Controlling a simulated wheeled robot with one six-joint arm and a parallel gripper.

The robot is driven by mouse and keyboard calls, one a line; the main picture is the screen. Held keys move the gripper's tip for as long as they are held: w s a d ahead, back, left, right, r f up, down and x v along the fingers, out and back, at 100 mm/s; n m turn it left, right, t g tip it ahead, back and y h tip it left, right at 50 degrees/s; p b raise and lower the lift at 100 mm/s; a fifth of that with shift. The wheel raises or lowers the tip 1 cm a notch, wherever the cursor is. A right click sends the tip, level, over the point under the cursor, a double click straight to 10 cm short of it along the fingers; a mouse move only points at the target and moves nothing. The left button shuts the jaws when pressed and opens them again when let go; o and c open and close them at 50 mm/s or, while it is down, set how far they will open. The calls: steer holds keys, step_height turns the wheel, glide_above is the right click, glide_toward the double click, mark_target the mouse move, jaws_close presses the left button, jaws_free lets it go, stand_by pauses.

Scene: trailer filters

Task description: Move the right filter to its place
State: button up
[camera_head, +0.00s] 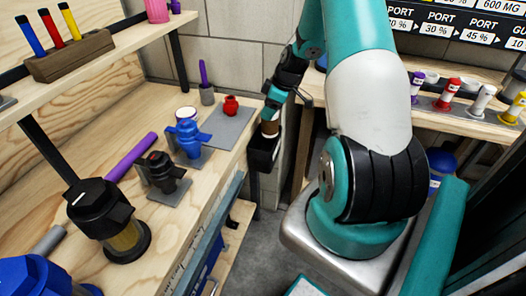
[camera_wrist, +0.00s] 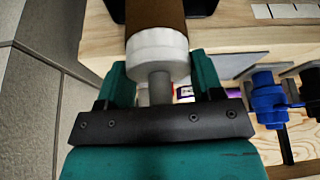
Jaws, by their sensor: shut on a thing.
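My gripper (camera_wrist: 160,85) is shut on the grey stem of the filter (camera_wrist: 157,45), which has a white end cap and a brown body. In the head view my gripper (camera_head: 272,106) is beyond the bench's far right corner. The filter (camera_head: 269,129) hangs below it, at the mouth of a black open bin (camera_head: 264,158) beside the bench end. Its lower end is hidden, so I cannot tell how far it is inside. A dark edge, likely the bin (camera_wrist: 116,8), shows at the top of the wrist view.
The wooden bench (camera_head: 135,205) holds a blue valve housing (camera_head: 187,138), a black housing (camera_head: 163,175), a large black-topped filter housing (camera_head: 108,218), a purple-handled tool (camera_head: 131,156) and a small red part (camera_head: 231,105). A wall stands behind the bin. Bottles (camera_head: 447,92) stand on a shelf at right.

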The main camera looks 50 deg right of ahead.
steer(key=o, duration=1.2)
steer(key=shift+o, duration=0.2)
steer(key=v, duration=1.7)
steer(key=shift+r+b, duration=0.15)
steer(key=shift+b, duration=0.15)
steer(key=shift+s, duration=0.15)
